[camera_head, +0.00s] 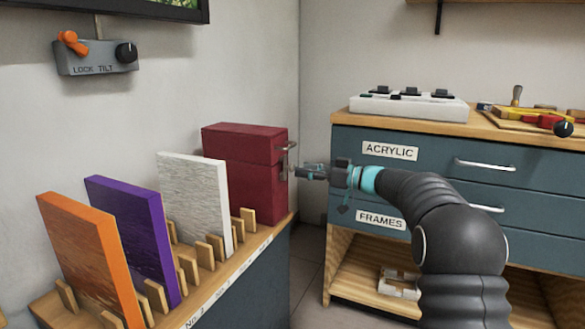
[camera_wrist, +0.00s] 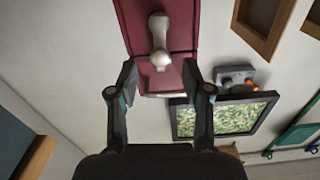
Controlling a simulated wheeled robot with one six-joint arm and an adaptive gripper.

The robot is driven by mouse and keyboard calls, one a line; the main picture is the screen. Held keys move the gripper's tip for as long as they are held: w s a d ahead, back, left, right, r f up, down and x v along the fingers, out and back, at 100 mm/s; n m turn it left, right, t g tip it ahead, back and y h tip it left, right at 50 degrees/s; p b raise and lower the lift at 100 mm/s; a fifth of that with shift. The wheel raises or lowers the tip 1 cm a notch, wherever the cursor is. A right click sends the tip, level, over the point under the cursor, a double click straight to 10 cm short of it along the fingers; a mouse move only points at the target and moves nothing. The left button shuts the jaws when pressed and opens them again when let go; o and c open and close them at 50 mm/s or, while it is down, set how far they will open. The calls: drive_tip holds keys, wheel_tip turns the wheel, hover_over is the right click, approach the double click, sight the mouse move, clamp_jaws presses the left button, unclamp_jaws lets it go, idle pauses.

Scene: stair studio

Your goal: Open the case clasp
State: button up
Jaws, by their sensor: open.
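The dark red case (camera_head: 243,165) stands upright at the end of the wooden shelf in the head view. It also shows at the top of the wrist view (camera_wrist: 130,15). Its pale metal clasp (camera_wrist: 158,40) lies just beyond my fingertips, roughly centred between them. In the head view, metal fittings (camera_head: 288,147) show on the case's right side. My gripper (camera_head: 303,171) is beside that side. In the wrist view my gripper (camera_wrist: 160,68) is open, one finger on each side, with nothing held. I cannot tell whether the fingers touch the case.
Orange (camera_head: 92,258), purple (camera_head: 135,235) and white (camera_head: 197,200) panels stand in wooden racks left of the case. A blue drawer cabinet (camera_head: 440,170) stands right of my gripper. A lock-tilt box (camera_head: 97,57) is on the wall. Open floor shows between shelf and cabinet.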

sight(293, 168)
drive_tip(key=shift+x, duration=2.3)
clamp_jaws()
